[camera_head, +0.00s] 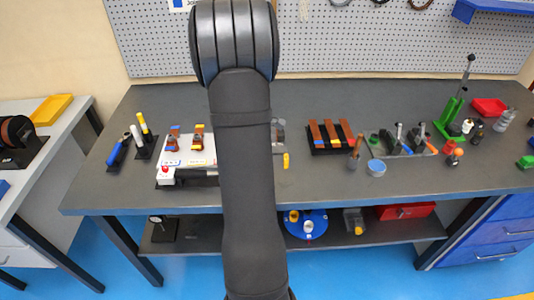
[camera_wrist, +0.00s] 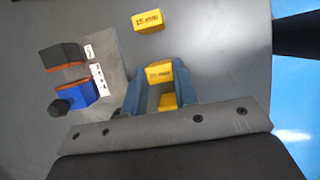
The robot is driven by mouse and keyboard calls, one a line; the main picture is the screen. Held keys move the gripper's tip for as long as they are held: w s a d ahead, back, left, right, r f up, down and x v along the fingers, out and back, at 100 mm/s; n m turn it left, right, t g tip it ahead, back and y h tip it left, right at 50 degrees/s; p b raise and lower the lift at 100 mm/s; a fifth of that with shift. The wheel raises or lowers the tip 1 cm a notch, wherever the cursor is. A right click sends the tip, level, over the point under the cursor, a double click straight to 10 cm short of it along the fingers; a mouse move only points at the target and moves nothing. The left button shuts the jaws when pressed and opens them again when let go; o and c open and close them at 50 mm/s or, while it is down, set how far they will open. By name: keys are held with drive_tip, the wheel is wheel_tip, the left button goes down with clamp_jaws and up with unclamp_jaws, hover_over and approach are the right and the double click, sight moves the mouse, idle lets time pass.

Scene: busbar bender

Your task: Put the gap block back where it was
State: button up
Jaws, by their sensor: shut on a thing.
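My gripper (camera_wrist: 160,75) shows in the wrist view, with its two blue-grey fingers closed on a yellow block (camera_wrist: 159,72) that has small dark print. Another yellow block (camera_wrist: 148,20) lies apart on the grey surface beyond the fingertips. More yellow (camera_wrist: 168,101) shows between the fingers nearer the palm; I cannot tell whether it is a separate block. In the head view my arm hides the gripper and the held block. A small yellow piece (camera_head: 286,160) shows on the bench just right of my arm.
In the wrist view, a blue block with a black knob (camera_wrist: 76,96) and a dark block (camera_wrist: 62,57) stand left of the fingers by a light plate (camera_wrist: 112,65). In the head view, a rack with brown bars (camera_head: 329,135) and clamp-like tools (camera_head: 400,142) stand right of my arm.

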drive_tip(key=o, duration=1)
drive_tip(key=shift+f, duration=0.15)
drive_tip(key=shift+o, duration=0.2)
drive_tip(key=v, duration=1.2)
drive_tip(key=x, duration=1.2)
drive_tip(key=shift+d+f, duration=0.1)
wheel_tip(320, 180, up, 3)
drive_tip(key=shift+f, duration=0.1)
drive_tip(key=shift+r, duration=0.65)
drive_tip(key=shift+f, duration=0.1)
